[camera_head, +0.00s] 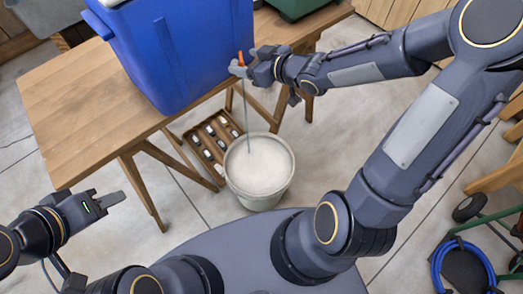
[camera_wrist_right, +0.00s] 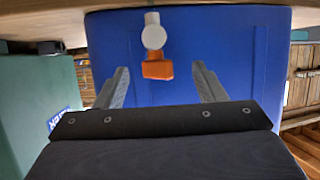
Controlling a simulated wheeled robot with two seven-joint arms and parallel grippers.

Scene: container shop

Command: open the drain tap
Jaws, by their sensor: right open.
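The drain tap (camera_head: 237,70) is white with an orange handle (camera_head: 241,58) and sits low on the front of a blue cooler (camera_head: 175,45). In the right wrist view the tap (camera_wrist_right: 153,35) and its orange handle (camera_wrist_right: 157,70) show against the blue wall. My right gripper (camera_wrist_right: 163,85) is open and empty, its two fingers spread on either side of the handle, apart from it. In the head view this gripper (camera_head: 252,66) is beside the tap. A thin stream runs from the tap down into a pale bucket (camera_head: 234,187). My left gripper (camera_head: 112,198) is away at lower left.
The cooler stands on a wooden table (camera_head: 65,110). The bucket is on the floor at the table's front. A slatted wooden shelf (camera_head: 205,145) is under the table. A green container (camera_head: 295,8) stands behind. A blue hose (camera_head: 462,265) lies coiled at lower right.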

